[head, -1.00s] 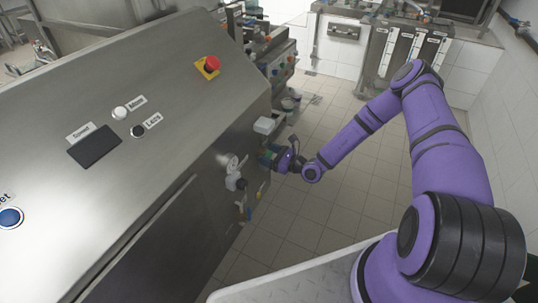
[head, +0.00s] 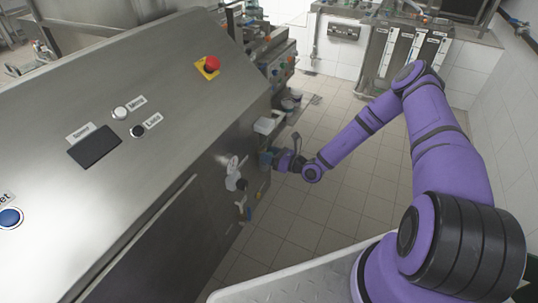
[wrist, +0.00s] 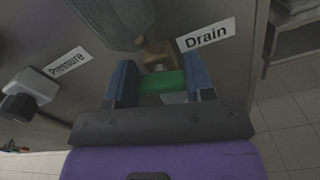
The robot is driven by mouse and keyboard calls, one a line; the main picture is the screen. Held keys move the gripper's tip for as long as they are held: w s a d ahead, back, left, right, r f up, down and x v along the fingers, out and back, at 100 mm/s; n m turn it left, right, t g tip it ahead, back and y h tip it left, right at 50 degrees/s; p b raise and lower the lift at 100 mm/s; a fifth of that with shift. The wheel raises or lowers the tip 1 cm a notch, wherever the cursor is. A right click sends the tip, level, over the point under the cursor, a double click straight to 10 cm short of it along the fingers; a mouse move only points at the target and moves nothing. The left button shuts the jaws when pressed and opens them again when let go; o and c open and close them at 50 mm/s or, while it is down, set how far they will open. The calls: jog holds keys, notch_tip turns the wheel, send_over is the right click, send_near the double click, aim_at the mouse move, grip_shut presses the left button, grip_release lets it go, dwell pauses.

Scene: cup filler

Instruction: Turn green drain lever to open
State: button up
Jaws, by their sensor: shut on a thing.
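The green drain lever (wrist: 163,83) lies crosswise in the wrist view, just below the "Drain" label (wrist: 206,35). A brass-coloured valve part (wrist: 155,55) sits beside it. My gripper (wrist: 160,76) has its two blue fingers at either end of the green piece and is shut on it. In the head view my gripper (head: 267,159) is at the machine's right side face, and the lever there is hidden by the fingers.
A "Pressure" label (wrist: 67,61) and a white and black knob (wrist: 28,92) are to the left in the wrist view. In the head view a white fitting (head: 267,125) juts from the machine just above my gripper. Tiled floor (head: 310,205) to the right is clear.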

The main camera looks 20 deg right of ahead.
jog(key=o, duration=0.9)
jog(key=shift+s+d, duration=0.1)
jog(key=shift+d, duration=0.05)
jog(key=v, duration=1)
jog(key=shift+s+d, duration=0.15)
jog(key=shift+s, duration=0.05)
